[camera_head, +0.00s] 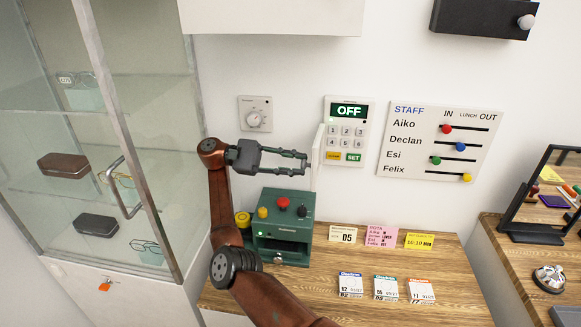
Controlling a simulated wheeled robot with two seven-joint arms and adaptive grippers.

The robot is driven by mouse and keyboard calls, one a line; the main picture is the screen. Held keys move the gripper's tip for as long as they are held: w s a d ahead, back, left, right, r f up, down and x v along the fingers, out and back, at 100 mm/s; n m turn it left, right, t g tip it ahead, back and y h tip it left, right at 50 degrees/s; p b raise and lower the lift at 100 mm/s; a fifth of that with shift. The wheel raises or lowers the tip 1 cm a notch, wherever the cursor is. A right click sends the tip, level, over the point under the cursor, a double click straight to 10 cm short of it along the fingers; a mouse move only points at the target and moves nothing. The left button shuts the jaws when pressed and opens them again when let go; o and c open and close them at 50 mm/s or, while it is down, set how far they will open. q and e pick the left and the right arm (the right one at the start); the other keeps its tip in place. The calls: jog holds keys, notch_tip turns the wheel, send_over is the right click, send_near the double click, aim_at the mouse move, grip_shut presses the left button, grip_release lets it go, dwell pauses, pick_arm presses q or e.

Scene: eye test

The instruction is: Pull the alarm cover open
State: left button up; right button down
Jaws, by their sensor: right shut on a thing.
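The alarm panel (348,131) is on the white wall. Its green display reads OFF, and its number keys and SET key show uncovered. Its pale cover (318,160) stands out from the panel's left side and shows nearly edge-on. My right gripper (304,161) is at the cover's left side, its fingers pointing right, shut on the cover. The fingers hide little of the panel. My left gripper is not in view.
A dial (255,114) is on the wall above my gripper. A green machine (282,228) stands on the wooden counter (330,262) below, near my arm. A glass cabinet (90,130) with a handle is at left. A staff board (443,141) hangs right of the panel.

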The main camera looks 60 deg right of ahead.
dwell(0.4)
jog(key=c, duration=1.6)
grip_release()
notch_tip(320, 180, up, 10)
